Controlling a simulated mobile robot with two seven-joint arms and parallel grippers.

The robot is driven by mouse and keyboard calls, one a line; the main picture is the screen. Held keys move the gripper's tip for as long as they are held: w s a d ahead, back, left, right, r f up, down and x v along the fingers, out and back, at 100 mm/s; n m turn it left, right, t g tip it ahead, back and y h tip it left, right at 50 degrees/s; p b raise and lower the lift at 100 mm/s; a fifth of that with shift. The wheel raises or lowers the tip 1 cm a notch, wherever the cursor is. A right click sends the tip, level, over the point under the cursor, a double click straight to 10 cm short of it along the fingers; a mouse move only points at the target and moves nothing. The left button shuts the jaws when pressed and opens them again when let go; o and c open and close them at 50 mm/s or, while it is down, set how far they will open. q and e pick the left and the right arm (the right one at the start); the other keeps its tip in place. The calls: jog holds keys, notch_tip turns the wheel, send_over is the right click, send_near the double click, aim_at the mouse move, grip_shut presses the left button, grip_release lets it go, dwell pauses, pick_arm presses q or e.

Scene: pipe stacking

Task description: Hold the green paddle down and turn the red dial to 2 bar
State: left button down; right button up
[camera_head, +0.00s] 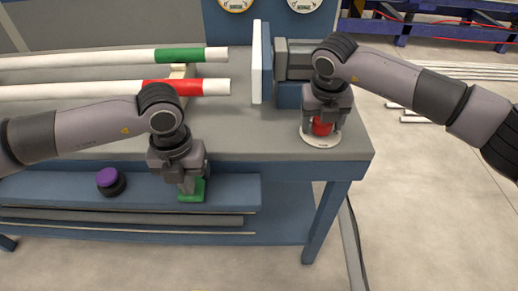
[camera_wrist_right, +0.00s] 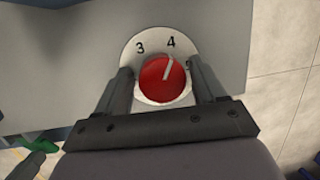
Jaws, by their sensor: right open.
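The red dial (camera_head: 322,127) sits on a round white scale plate (camera_head: 321,141) at the right end of the workbench. In the right wrist view the dial (camera_wrist_right: 163,78) has a white pointer near the 4. The 3 and part of a 5 also show; the 2 is not visible. My right gripper (camera_head: 322,118) is open over the dial, with one finger on each side; contact is unclear. The green paddle (camera_head: 192,194) is at the bench's front. My left gripper (camera_head: 190,185) is right at it, covering part; whether its fingers are shut is unclear.
White pipes with a green band (camera_head: 180,55) and a red band (camera_head: 172,87) lie on the bench at left. A purple-topped knob (camera_head: 110,181) is on the front ledge. An upright white-and-blue plate (camera_head: 257,62) stands left of my right arm. Gauges (camera_head: 236,4) are behind.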

jog(key=shift+w+d+f, duration=0.1)
jog(key=shift+d+f, duration=0.6)
jog(key=shift+f, duration=0.1)
jog(key=c, duration=0.7)
jog(key=o, duration=0.7)
jog(key=shift+r, duration=0.1)
jog(key=shift+w+r, duration=0.15)
jog(key=shift+r, duration=0.6)
jog(key=shift+a+r, duration=0.25)
jog(key=shift+r, duration=0.2)
